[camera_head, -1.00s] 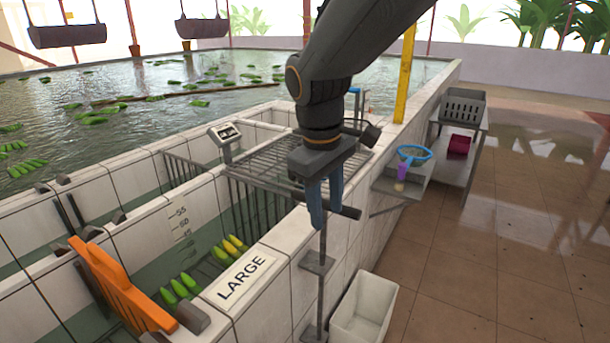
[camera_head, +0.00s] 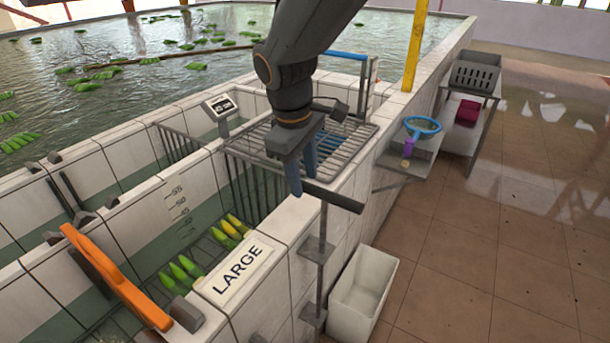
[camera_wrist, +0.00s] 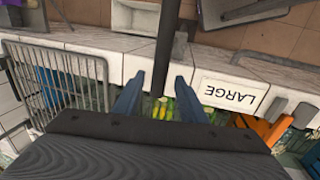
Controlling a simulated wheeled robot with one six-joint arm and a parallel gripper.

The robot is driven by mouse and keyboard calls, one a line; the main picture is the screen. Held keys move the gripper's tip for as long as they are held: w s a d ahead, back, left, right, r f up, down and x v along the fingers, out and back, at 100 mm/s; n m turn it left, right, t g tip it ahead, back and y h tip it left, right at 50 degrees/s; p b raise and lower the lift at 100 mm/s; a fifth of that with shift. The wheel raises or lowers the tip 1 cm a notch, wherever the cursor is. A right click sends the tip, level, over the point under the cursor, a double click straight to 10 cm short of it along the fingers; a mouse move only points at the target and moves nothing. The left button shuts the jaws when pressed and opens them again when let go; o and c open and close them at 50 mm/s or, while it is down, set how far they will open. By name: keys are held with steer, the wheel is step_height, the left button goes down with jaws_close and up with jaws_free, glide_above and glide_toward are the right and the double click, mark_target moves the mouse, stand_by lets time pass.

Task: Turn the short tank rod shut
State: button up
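A thin upright rod (camera_head: 321,245) with a dark crossbar handle (camera_head: 335,197) stands on brackets outside the white tiled tank wall (camera_head: 300,235). No label on it shows, so I cannot tell whether it is the short tank rod. My gripper (camera_head: 301,190) points down at the handle's left end in the head view. In the wrist view, my gripper (camera_wrist: 160,95) has its two blue fingers apart, with the dark handle (camera_wrist: 170,45) running between them and a gap on each side. Whether a finger touches it cannot be told.
A LARGE sign (camera_head: 243,270) lies on the wall top beside the rod. A metal rack (camera_head: 300,150) is behind my gripper. A white bin (camera_head: 362,295) stands on the floor below. An orange gate (camera_head: 115,275) is at left. Open tiled floor (camera_head: 520,230) lies right.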

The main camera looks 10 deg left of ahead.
steer(key=shift+w+d+f, duration=0.1)
steer(key=shift+w+f, duration=0.05)
steer(key=shift+f, duration=0.5)
jaws_close()
